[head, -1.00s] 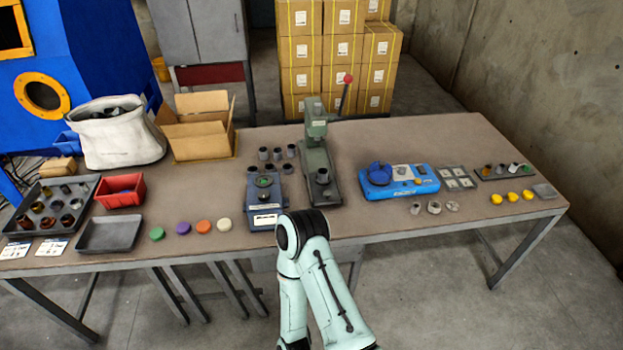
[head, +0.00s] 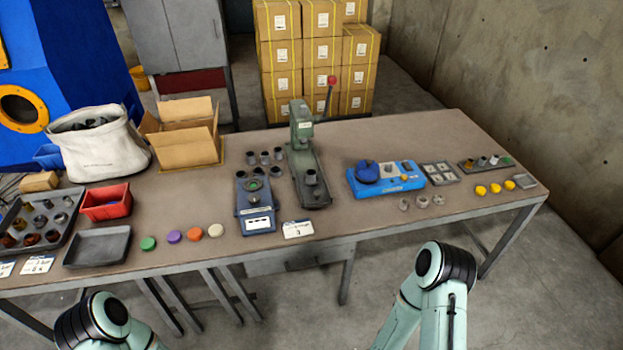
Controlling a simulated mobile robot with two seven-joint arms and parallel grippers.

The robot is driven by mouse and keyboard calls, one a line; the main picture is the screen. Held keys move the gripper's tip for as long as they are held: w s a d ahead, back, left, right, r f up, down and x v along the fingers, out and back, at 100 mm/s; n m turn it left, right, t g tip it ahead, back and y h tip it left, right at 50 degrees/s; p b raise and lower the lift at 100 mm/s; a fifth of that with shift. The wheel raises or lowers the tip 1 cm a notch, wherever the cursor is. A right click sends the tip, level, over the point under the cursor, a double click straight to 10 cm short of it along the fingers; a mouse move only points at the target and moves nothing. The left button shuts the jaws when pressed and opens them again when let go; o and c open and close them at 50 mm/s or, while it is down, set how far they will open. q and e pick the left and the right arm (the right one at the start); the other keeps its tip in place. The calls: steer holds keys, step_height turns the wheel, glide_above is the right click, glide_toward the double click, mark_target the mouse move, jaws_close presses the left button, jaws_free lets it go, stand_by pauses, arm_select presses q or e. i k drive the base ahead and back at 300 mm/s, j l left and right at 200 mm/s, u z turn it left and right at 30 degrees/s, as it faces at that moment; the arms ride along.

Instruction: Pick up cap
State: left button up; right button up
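A row of small round caps lies along the front edge of the table: a green cap (head: 148,243), a purple cap (head: 174,236), an orange cap (head: 194,233) and a cream cap (head: 216,230). I cannot tell which cap the task means. Only upper links of my two arms show, at the bottom left and bottom right. Both grippers are outside the view, and nothing held can be seen.
The table (head: 390,230) carries a green lever press (head: 305,160), a blue fixture (head: 256,200), a blue device (head: 385,178), an empty grey tray (head: 98,247), a red bin (head: 107,202), a white sack (head: 100,150) and an open carton (head: 182,140).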

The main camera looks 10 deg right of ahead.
mark_target(148, 244)
steer(key=z, duration=0.35)
steer(key=i+j+u, duration=0.1)
steer(key=u, duration=1.3)
steer(key=i+j, duration=0.05)
